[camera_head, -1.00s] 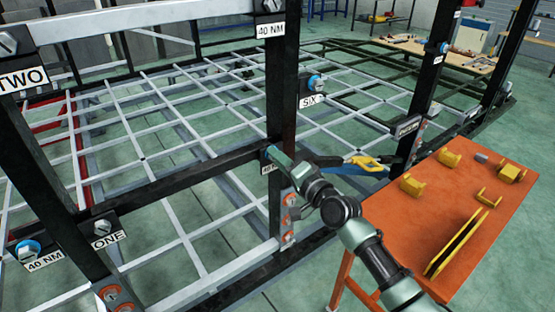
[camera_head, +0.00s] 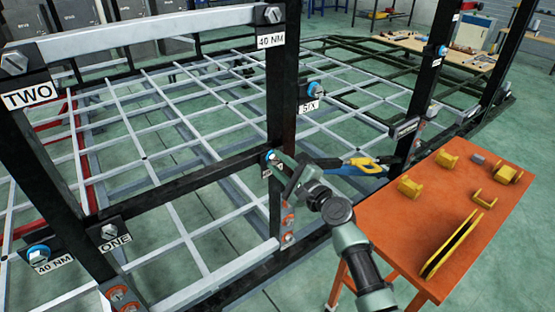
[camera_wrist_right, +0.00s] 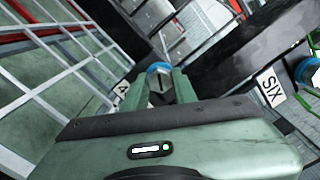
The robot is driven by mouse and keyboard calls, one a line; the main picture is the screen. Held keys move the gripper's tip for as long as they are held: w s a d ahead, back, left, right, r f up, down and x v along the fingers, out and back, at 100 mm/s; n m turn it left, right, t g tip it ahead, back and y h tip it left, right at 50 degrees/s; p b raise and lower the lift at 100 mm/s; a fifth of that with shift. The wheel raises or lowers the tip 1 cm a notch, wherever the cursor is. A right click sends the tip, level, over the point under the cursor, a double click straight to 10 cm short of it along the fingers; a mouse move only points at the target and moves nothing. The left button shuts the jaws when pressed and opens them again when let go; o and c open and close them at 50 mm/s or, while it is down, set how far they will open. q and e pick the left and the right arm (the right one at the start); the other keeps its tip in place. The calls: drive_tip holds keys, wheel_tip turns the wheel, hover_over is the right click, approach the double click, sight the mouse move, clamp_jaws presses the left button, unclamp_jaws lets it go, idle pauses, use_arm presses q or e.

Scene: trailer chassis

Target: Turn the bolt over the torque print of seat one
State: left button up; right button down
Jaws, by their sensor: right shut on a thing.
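The seat ONE label (camera_head: 115,239) is on a dark post at the left, under a grey bolt head (camera_head: 109,231). A dark crossbar (camera_head: 190,180) runs from there to the middle post. At that end is a bolt with a blue collar (camera_head: 270,156) above a small white print (camera_head: 267,173), mostly hidden by my gripper. My right gripper (camera_head: 279,160) is shut on this bolt. In the right wrist view the bolt's grey head and blue collar (camera_wrist_right: 158,71) show between the fingers, with part of the print (camera_wrist_right: 121,89) beside it. My left gripper is not in view.
Another blue-collared bolt (camera_head: 38,254) sits over a 40 NM print (camera_head: 54,264) at the far left. Seat SIX's bolt (camera_head: 315,89) is on the middle post. An orange table (camera_head: 400,235) with yellow brackets stands close to my right arm.

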drive_tip(key=m+p, duration=0.1)
drive_tip(key=m, duration=0.1)
drive_tip(key=f+m+p, duration=0.1)
drive_tip(key=m, duration=0.2)
drive_tip(key=shift+s+d, duration=0.1)
drive_tip(key=shift+s, duration=0.05)
drive_tip(key=shift+m+p, duration=0.3)
idle(0.3)
drive_tip(key=c, duration=1.4)
unclamp_jaws()
drive_tip(key=shift+o, duration=1.4)
drive_tip(key=shift+d, duration=0.1)
drive_tip(key=shift+r, duration=0.35)
drive_tip(key=shift+s+d, duration=0.1)
drive_tip(key=shift+s, duration=0.05)
drive_tip(key=v, duration=0.7)
drive_tip(key=shift+s+d, duration=0.25)
